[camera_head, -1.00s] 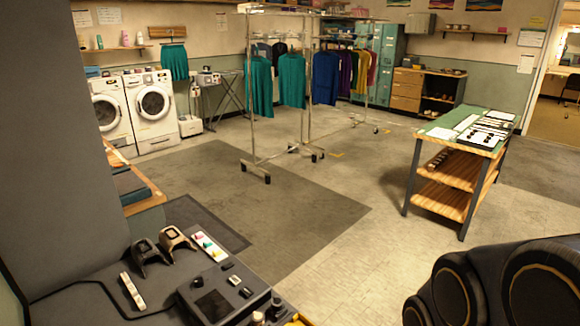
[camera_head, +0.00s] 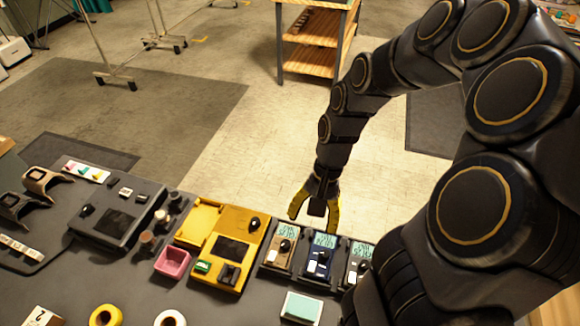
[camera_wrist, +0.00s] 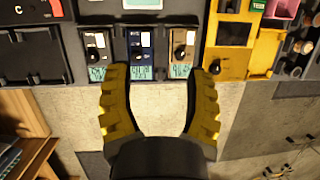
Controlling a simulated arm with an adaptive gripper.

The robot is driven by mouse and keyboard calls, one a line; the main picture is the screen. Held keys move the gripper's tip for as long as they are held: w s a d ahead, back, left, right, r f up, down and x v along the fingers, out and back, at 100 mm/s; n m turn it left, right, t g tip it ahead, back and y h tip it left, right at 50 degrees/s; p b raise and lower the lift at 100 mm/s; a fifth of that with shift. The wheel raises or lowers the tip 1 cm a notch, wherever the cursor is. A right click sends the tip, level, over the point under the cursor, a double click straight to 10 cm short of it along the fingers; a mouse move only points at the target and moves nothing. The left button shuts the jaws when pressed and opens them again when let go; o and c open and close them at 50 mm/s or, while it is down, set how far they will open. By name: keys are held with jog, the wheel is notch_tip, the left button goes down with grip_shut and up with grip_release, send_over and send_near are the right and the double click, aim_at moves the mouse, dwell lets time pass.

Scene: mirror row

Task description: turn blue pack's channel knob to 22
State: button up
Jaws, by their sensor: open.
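The blue pack (camera_head: 318,263) is the middle one of three packs in a dark rack at the bench's far edge. It has a green display and a black channel knob (camera_head: 322,257). In the wrist view the blue pack (camera_wrist: 141,43) and its knob (camera_wrist: 136,50) show between a dark pack and a tan pack. Its display digits are too small to read surely. My gripper (camera_head: 315,213) is open and empty, beyond the rack's far edge. In the wrist view its yellow fingers (camera_wrist: 160,78) are spread, their tips near the outer packs' displays.
The tan pack (camera_head: 280,246) is left of the blue pack, and the dark pack (camera_head: 357,266) is right of it. A yellow device (camera_head: 220,245) with a knob stands left of the rack. A pink tray (camera_head: 172,263) and tape rolls (camera_head: 106,315) lie nearby. Open floor lies beyond.

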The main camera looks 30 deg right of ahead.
aim_at(326, 253)
jog(key=d+f+m, duration=0.2)
jog(key=f, duration=0.1)
jog(key=d+f+m+y, duration=0.1)
jog(key=d+f+m, duration=0.1)
jog(key=f, duration=0.1)
jog(key=d+f+m+t, duration=0.1)
jog(key=d+f+m, duration=0.1)
jog(key=d, duration=0.1)
jog(key=shift+s+d+f, duration=0.1)
jog(key=shift+s+f, duration=0.05)
jog(key=shift+f, duration=0.25)
jog(key=x, duration=0.7)
jog(key=shift+f, duration=0.35)
grip_shut()
